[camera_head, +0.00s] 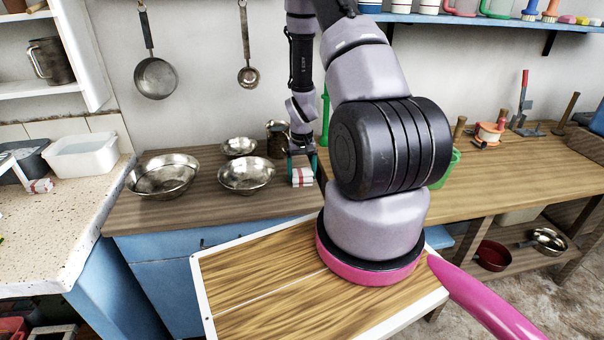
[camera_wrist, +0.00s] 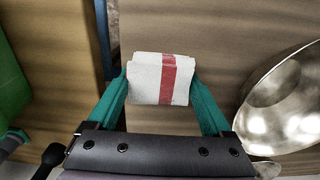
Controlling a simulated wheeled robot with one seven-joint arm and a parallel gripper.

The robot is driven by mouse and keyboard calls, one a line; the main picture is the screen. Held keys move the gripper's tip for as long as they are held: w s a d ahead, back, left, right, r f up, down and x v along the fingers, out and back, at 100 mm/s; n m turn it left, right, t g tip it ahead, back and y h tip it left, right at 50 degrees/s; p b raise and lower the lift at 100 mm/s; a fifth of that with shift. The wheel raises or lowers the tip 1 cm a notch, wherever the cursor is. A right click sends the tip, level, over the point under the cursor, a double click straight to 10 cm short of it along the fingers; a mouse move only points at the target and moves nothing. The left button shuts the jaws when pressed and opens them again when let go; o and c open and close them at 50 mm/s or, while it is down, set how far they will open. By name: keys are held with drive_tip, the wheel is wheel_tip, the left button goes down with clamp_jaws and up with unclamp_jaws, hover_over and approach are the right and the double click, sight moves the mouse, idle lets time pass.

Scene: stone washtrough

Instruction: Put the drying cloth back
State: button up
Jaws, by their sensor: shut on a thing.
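The drying cloth (camera_wrist: 148,80) is a folded white cloth with a red stripe. In the wrist view it sits between the teal fingertips of my gripper (camera_wrist: 160,88), which is shut on it from both sides. In the head view the cloth (camera_head: 303,177) shows at the right end of the wooden counter, close to the counter surface; I cannot tell whether it touches. My gripper (camera_head: 302,160) is above it there, pointing down.
Metal bowls (camera_head: 246,174) stand left of my gripper; one bowl (camera_wrist: 285,105) is close in the wrist view. A metal mug (camera_head: 277,138) stands behind. White and grey basins (camera_head: 86,155) sit on the stone top. A gap separates the counter from the right-hand table.

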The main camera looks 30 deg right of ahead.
drive_tip(key=shift+f, duration=0.15)
drive_tip(key=o, duration=1.1)
